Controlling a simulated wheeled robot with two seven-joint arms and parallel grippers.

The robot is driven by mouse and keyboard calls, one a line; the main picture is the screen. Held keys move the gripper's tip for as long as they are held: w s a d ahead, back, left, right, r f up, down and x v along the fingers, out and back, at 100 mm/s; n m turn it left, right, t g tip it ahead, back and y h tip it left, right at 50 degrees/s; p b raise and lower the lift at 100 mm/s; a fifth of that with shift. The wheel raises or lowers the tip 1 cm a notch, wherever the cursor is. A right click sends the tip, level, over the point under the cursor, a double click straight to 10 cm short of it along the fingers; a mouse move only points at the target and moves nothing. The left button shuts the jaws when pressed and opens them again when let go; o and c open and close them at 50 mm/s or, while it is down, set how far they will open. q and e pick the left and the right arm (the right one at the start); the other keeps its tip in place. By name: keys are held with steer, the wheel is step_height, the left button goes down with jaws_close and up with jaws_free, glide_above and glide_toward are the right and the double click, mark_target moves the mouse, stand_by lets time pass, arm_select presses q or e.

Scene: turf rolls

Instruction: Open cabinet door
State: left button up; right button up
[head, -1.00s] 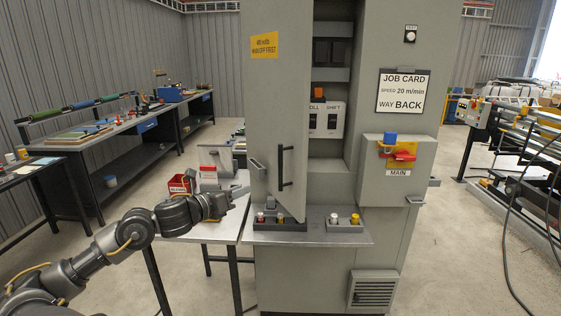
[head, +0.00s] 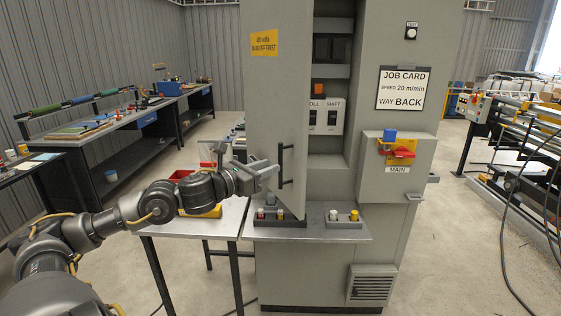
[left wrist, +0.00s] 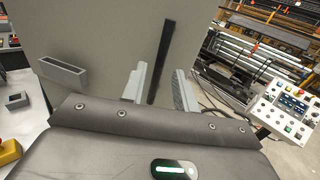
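The grey cabinet (head: 395,235) stands in the middle of the head view. Its door (head: 278,95) is partly open, showing switches inside to the right of the door's edge. A black bar handle (head: 284,165) is upright on the door. My left gripper (head: 270,172) is at the door, just left of the handle. In the left wrist view its two fingers (left wrist: 158,88) are apart, and the black handle (left wrist: 160,62) shows beyond and between them, not clamped. Whether a finger touches the door cannot be told. My right gripper is not in view.
A shelf (head: 330,232) with small knobs juts out below the door. A side table (head: 222,225) with a red bin stands left of the cabinet. A MAIN switch (head: 400,151) and job card (head: 400,89) are on the cabinet's right front.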

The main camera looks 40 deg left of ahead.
mark_target(279, 162)
arm_select(q)
steer(key=w, duration=0.1)
steer(key=w+p, duration=0.1)
steer(key=shift+w+d+r+p, duration=0.2)
steer(key=shift+w+p, duration=0.1)
steer(key=shift+w, duration=0.1)
steer(key=shift+w+d+f+p, duration=0.1)
steer(key=shift+w+p, duration=0.25)
steer(key=shift+w, duration=0.3)
steer(key=shift+w+d+f+p, duration=0.1)
steer(key=shift+w+p, duration=0.2)
steer(key=shift+w, duration=0.35)
jaws_close()
